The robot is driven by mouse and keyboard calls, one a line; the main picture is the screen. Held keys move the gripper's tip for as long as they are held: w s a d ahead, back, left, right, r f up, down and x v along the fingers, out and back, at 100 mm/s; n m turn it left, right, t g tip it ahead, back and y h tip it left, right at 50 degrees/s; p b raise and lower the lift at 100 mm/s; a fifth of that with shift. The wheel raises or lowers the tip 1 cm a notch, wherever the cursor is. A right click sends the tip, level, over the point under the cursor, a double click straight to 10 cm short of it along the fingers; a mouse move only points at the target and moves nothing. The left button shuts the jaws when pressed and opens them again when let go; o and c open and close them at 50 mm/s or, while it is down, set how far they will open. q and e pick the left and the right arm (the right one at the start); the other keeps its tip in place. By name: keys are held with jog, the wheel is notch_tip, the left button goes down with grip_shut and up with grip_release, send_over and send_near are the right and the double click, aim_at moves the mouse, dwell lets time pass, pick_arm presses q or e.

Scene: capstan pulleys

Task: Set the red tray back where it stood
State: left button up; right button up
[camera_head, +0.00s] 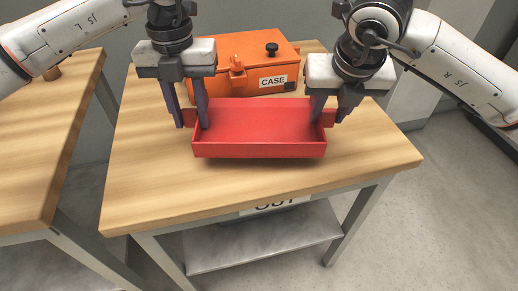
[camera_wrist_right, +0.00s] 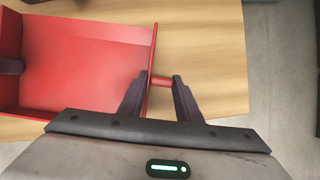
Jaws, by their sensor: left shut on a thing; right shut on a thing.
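The red tray (camera_head: 260,150) is an empty open box with a handle at each end. In the head view it is over the middle of the wooden table, in front of the orange case; a shadow lies below its front edge, and I cannot tell whether it touches the top. My left gripper (camera_head: 191,122) is shut on the tray's left handle. My right gripper (camera_head: 328,117) is shut on its right handle. The right wrist view shows that handle (camera_wrist_right: 162,81) between the right fingers (camera_wrist_right: 160,85), with part of the tray (camera_wrist_right: 80,60) beside it.
The orange case (camera_head: 225,62), labelled CASE, with a black knob, stands at the back of the table (camera_head: 150,185). A second wooden table (camera_head: 40,150) is at the left, across a gap. Bare tabletop lies in front of and on both sides of the tray.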

pick_arm(q)
jog(key=shift+f, duration=0.1)
pick_arm(e)
jog(key=shift+f, duration=0.1)
